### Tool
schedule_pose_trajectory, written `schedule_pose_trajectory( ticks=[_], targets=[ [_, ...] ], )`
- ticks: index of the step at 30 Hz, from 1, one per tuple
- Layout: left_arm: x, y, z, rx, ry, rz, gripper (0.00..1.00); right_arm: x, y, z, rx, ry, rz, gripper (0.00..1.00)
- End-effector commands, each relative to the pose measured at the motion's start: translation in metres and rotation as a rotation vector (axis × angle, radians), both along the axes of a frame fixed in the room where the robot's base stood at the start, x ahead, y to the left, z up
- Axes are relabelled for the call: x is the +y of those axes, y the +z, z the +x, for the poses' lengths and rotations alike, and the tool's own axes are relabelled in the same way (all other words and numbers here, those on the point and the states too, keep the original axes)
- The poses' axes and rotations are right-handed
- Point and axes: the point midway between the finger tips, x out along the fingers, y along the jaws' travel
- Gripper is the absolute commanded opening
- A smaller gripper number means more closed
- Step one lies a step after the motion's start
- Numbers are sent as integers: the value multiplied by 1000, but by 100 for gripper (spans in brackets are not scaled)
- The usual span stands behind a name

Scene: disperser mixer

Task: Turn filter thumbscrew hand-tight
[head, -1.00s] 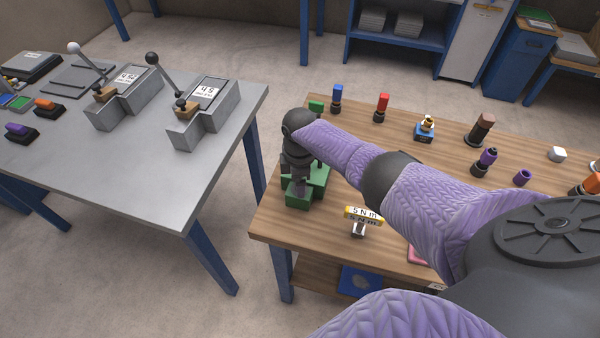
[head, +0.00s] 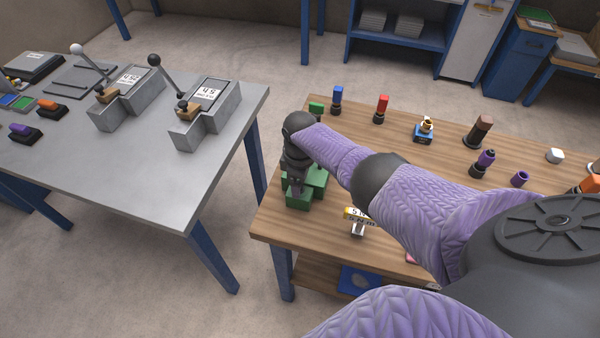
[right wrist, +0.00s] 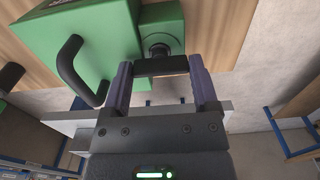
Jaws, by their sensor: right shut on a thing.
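The green filter housing (head: 313,191) stands at the left end of the wooden bench. In the right wrist view its green body (right wrist: 85,38) has a black bar handle (right wrist: 75,72) on one side. The dark thumbscrew (right wrist: 162,66) sits on a round dark neck at the housing's smaller green block. My right gripper (head: 297,188) comes down on the housing from above. In the right wrist view its two fingers (right wrist: 161,76) are shut on the thumbscrew, one at each end of its bar. The thumbscrew is hidden in the head view. My left gripper is not in view.
Blue (head: 337,97) and red (head: 381,107) capped pieces stand behind. A grey table (head: 190,190) with lever devices is across a gap to the left.

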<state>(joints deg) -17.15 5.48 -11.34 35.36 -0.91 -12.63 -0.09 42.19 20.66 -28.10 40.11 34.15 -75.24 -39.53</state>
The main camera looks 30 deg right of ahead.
Motion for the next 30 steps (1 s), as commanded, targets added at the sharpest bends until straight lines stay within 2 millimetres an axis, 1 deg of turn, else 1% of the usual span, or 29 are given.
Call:
schedule_pose_trajectory(
  ticks=[5,6,8,9,15,17,20,21,24,27,30],
  targets=[
    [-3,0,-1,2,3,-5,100,0,1,1,-3,1,-1,18],
    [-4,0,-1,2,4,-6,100,0,1,1,-3,1,-1,78],
    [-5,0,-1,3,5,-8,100,0,1,1,-3,1,0,91],
    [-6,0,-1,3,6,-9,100,0,1,1,-3,1,0,100],
    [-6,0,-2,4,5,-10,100,0,1,0,-1,2,0,100],
    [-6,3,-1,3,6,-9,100,0,5,1,-1,2,0,100],
    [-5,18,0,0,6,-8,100,-1,27,1,-6,2,0,100],
    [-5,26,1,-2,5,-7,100,-1,39,1,-6,3,0,100],
    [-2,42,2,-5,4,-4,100,-1,66,1,-6,2,0,100],
    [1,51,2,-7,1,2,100,-1,86,1,-5,3,-1,100],
    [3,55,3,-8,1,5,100,0,97,1,-4,1,0,100]
  ],
)
